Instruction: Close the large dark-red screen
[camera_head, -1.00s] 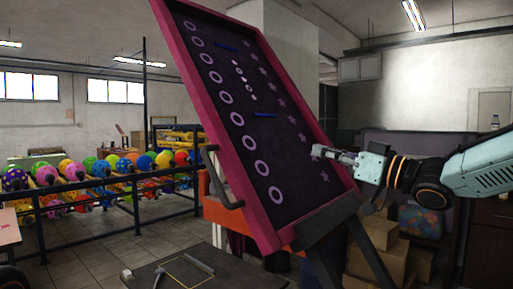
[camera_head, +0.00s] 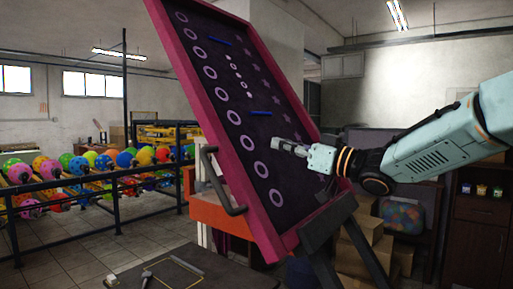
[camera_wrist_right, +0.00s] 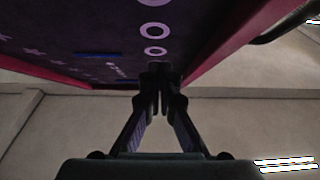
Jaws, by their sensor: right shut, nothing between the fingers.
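The large dark-red screen (camera_head: 207,92) stands tilted open in the middle of the head view, with rows of rings and stars on its dark mesh. A bar handle (camera_head: 222,185) sits on its left frame edge. My right gripper (camera_head: 276,142) is shut and empty, in front of the lower right part of the mesh in the head view; I cannot tell whether it touches. In the right wrist view, the right gripper's fingertips (camera_wrist_right: 159,70) are together below the screen's ringed face (camera_wrist_right: 130,35). My left gripper is not in view.
A dark flat table (camera_head: 180,268) with a yellow outline lies below the screen. Cardboard boxes (camera_head: 365,250) and a brown cabinet (camera_head: 480,225) are at right.

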